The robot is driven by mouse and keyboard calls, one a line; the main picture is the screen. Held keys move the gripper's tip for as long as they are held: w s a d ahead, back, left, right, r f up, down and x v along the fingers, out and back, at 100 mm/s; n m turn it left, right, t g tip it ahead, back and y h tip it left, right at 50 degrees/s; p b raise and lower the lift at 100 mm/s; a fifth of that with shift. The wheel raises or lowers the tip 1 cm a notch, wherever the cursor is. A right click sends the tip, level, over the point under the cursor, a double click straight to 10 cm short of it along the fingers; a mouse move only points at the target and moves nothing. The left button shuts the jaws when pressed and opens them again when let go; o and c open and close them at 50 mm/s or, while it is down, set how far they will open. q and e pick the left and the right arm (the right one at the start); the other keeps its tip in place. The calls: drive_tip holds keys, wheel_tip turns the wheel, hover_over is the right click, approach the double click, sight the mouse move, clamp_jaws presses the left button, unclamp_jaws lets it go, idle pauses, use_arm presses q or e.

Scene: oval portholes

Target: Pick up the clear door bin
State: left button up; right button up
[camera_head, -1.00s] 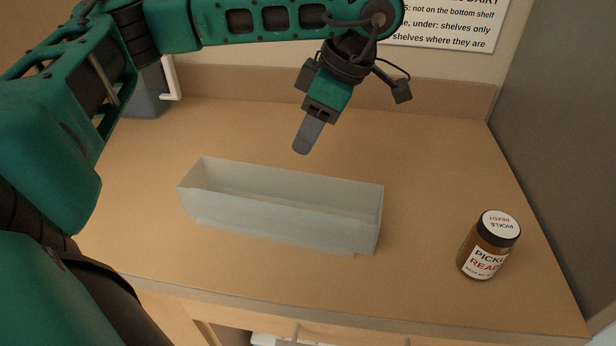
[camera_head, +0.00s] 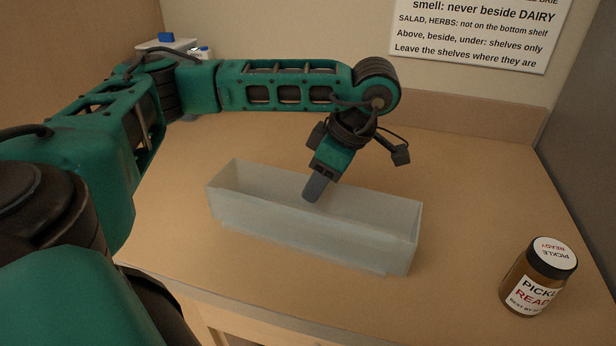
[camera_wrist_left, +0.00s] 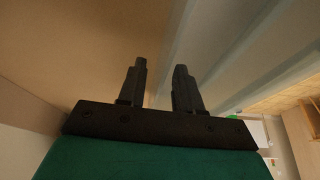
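The clear door bin (camera_head: 312,230) is a long, translucent, open-topped trough. It stands upright on the brown counter in the head view. My left gripper (camera_head: 313,194) points down at the middle of its back long wall, with the fingertips overlapping the back rim in the picture. In the left wrist view the two fingers (camera_wrist_left: 160,64) are apart. The pale bin walls (camera_wrist_left: 225,45) run diagonally past the right finger, and counter surface shows at left. I cannot tell whether the fingers touch the wall or straddle it. My right gripper is out of view.
A pickle jar (camera_head: 536,284) with a dark lid stands on the counter (camera_head: 460,200) at right, apart from the bin. A sign (camera_head: 470,32) hangs on the back wall. A grey upright panel (camera_head: 590,130) bounds the right side.

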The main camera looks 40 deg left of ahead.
use_arm(q)
drive_tip(key=shift+x, duration=0.85)
clamp_jaws()
